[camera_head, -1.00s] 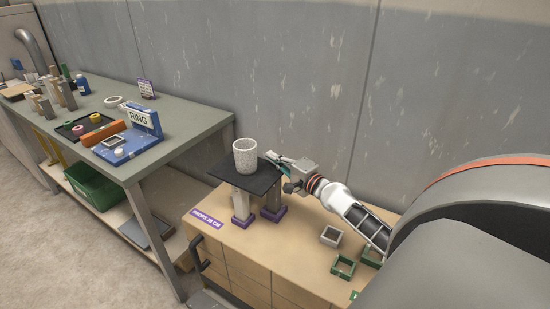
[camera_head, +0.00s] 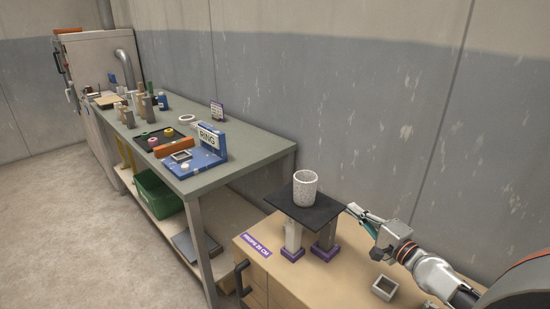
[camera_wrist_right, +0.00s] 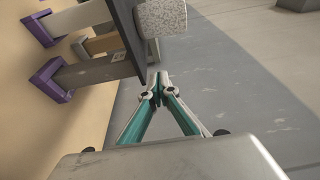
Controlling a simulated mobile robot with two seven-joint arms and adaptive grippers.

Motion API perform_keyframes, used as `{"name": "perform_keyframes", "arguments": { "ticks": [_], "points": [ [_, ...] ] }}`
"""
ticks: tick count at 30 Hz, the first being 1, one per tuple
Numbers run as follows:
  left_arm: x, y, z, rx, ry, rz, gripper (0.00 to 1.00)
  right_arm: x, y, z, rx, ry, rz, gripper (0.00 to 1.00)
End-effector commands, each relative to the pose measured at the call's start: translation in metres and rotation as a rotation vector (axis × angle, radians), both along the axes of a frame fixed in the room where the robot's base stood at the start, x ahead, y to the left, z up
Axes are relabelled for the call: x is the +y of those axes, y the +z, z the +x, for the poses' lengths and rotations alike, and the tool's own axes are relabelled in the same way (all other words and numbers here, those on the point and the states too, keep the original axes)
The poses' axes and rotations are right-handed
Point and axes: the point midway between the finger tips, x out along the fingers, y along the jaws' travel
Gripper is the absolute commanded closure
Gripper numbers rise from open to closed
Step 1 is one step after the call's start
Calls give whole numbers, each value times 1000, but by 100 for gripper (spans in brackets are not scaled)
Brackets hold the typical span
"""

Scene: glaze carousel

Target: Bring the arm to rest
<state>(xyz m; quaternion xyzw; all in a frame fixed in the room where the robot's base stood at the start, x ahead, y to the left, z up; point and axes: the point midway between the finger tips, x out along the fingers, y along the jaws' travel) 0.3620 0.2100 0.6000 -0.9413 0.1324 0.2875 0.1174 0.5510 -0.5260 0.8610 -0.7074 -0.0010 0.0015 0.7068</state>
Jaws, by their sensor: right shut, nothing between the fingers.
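My right gripper (camera_head: 352,210) is just right of a dark square plate (camera_head: 287,204) in the head view. Its fingers are shut and empty; in the right wrist view the fingertips (camera_wrist_right: 156,82) meet close to the plate's edge. Whether they touch the plate I cannot tell. A white speckled cup (camera_head: 306,190) stands upright on the plate, and part of it shows in the wrist view (camera_wrist_right: 162,17). The plate rests on grey posts with purple feet (camera_head: 292,254). My left gripper is not in view.
The posts stand on a wooden cabinet (camera_head: 262,271). A small grey square frame (camera_head: 384,288) lies near my right arm. A grey-green workbench (camera_head: 250,147) on the left bears a blue RING stand (camera_head: 211,142) and several small items. A green crate (camera_head: 156,194) sits below.

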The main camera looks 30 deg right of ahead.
Motion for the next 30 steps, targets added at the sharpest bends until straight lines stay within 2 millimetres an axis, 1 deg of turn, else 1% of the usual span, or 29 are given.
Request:
{"name": "perform_keyframes", "arguments": {
  "ticks": [3, 5, 8, 10, 11, 12, 14, 15, 17, 18, 20, 21, 24, 27, 30],
  "points": [
    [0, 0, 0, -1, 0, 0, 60, 0, 0, 0, 0, 0, -1, 100],
    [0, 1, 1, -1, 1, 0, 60, 3, -3, -1, 6, 3, -12, 100],
    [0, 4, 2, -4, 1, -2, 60, 18, -21, -8, 38, 21, -86, 100],
    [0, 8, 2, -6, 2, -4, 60, 38, -44, -17, 77, 49, -191, 100],
    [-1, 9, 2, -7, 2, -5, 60, 49, -56, -22, 98, 65, -248, 100],
    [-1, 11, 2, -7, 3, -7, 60, 66, -74, -31, 128, 93, -333, 100],
    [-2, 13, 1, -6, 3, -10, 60, 93, -101, -46, 171, 142, -476, 100],
    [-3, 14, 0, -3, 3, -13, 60, 112, -118, -57, 196, 178, -571, 100],
    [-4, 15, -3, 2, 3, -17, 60, 141, -143, -74, 231, 238, -717, 100],
    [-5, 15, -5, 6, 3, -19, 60, 161, -159, -86, 249, 282, -816, 100],
    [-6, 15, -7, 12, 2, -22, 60, 191, -180, -106, 272, 352, -964, 100],
    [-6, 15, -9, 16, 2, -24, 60, 211, -192, -120, 283, 400, -1064, 100],
    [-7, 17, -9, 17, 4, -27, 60, 255, -215, -150, 290, 511, -1292, 100],
    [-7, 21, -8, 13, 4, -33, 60, 289, -229, -173, 282, 601, -1480, 100],
    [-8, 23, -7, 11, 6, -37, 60, 311, -236, -189, 268, 662, -1611, 100]
  ]
}}
